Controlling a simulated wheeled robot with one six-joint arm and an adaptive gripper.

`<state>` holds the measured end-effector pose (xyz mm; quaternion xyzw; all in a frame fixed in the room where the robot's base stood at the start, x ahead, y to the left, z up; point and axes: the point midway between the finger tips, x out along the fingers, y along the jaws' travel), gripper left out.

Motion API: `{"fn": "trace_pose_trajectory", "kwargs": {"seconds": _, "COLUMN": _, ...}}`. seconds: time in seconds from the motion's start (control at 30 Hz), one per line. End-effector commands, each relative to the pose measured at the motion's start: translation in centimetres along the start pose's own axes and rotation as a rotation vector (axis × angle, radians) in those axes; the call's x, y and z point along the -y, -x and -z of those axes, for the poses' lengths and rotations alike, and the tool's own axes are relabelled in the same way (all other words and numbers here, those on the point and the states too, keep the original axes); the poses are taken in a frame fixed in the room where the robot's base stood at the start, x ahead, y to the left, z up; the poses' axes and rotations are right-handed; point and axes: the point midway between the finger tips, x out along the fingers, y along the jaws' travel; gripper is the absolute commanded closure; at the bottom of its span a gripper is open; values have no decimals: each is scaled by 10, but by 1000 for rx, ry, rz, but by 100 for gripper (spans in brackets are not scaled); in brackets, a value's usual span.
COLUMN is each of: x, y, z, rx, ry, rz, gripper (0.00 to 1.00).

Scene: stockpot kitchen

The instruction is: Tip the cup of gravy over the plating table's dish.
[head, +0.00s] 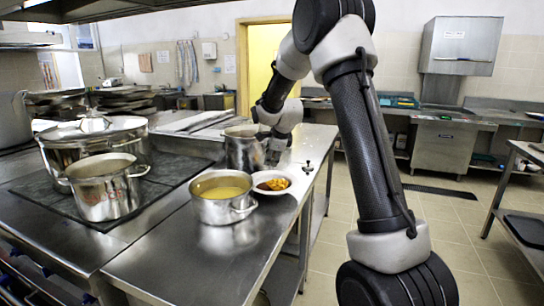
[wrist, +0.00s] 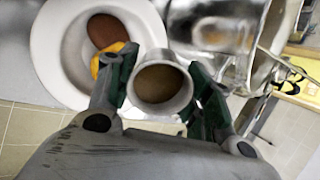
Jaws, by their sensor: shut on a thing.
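My gripper (wrist: 163,78) is shut on a small pale metal cup (wrist: 174,107), one green-padded finger on each side. Brown gravy (wrist: 160,83) shows inside the cup's round mouth, and none is seen spilling. The white dish (wrist: 48,42) lies beyond the cup to the upper left, holding a brown piece and a yellow-orange piece of food. In the head view the dish (head: 262,191) sits on the steel table beside a pot. My gripper (head: 274,155) is just behind and above it there; the cup cannot be clearly made out in that view.
An open pot of yellow liquid (head: 222,206) stands left of the dish, close to it. A taller steel pot (head: 240,153) stands behind. More large pots (head: 105,192) are on the dark hob at left. The steel tabletop (head: 180,262) in front is clear.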

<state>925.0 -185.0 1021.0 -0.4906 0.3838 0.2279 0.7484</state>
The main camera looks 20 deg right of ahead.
Motion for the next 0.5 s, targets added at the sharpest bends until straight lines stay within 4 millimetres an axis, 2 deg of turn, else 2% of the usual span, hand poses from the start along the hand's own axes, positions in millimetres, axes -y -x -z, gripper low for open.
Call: {"fn": "trace_pose_trajectory", "kwargs": {"seconds": 0.5, "x": -12, "y": -4, "z": 5, "rx": 192, "ry": 0, "rz": 478, "gripper": 79}}
